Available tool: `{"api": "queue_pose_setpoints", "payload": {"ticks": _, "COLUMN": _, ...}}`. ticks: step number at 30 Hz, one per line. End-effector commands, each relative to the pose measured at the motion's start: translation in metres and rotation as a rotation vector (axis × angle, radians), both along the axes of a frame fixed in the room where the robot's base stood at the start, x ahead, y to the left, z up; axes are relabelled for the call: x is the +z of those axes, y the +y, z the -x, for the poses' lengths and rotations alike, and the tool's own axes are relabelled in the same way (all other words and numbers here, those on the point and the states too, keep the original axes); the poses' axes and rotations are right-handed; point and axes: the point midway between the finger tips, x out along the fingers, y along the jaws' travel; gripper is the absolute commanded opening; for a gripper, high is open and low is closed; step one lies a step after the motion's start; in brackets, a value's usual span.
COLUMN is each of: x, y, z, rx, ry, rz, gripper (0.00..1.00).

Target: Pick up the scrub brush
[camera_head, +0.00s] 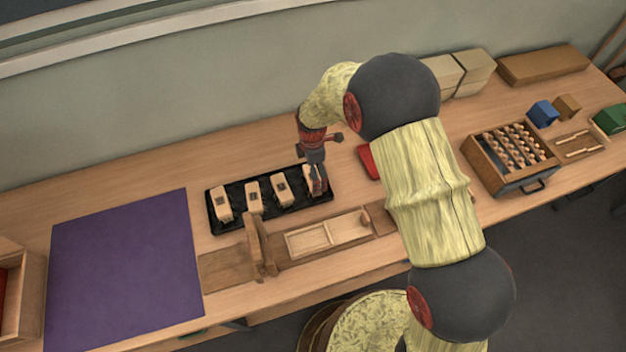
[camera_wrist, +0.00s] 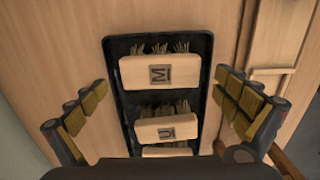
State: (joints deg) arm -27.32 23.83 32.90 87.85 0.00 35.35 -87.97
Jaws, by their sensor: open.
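Several wooden brushes with pale bristles lie in a row in a black tray (camera_head: 237,224); the pictures do not settle which is the scrub brush. In the wrist view, one brush marked M (camera_wrist: 140,72) and one marked U (camera_wrist: 150,131) show in the tray (camera_wrist: 116,47), with part of a third below them. My gripper (camera_head: 317,184) is over the right end of the tray and partly hides the rightmost brush. In the wrist view my gripper (camera_wrist: 161,86) is open and empty, its fingers spread to either side of the tray.
A purple mat (camera_head: 125,265) lies to the left. A wooden fixture with an upright post (camera_head: 259,247) and a shallow wooden tray (camera_head: 308,240) are in front of the black tray. A red object (camera_head: 368,162) lies beside my arm. A drawer box (camera_head: 510,160) stands to the right.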

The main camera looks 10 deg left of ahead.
Motion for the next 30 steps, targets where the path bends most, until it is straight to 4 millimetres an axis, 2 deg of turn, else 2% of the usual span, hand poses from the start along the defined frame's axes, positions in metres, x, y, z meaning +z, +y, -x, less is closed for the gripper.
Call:
{"api": "queue_pose_setpoints", "payload": {"ticks": 6, "x": -0.034, "y": -0.003, "z": 0.000, "rx": -0.001, "ry": 0.004, "rz": 0.002, "gripper": 1.00}}
{"api": "queue_pose_setpoints", "payload": {"ticks": 9, "x": -0.042, "y": -0.003, "z": -0.001, "rx": -0.001, "ry": 0.002, "rz": 0.001, "gripper": 1.00}}
{"api": "queue_pose_setpoints", "payload": {"ticks": 16, "x": -0.042, "y": -0.002, "z": -0.001, "rx": -0.001, "ry": 0.001, "rz": 0.000, "gripper": 0.99}}
{"api": "queue_pose_setpoints", "payload": {"ticks": 30, "x": -0.042, "y": -0.003, "z": -0.001, "rx": -0.001, "ry": 0.001, "rz": 0.000, "gripper": 0.73}}
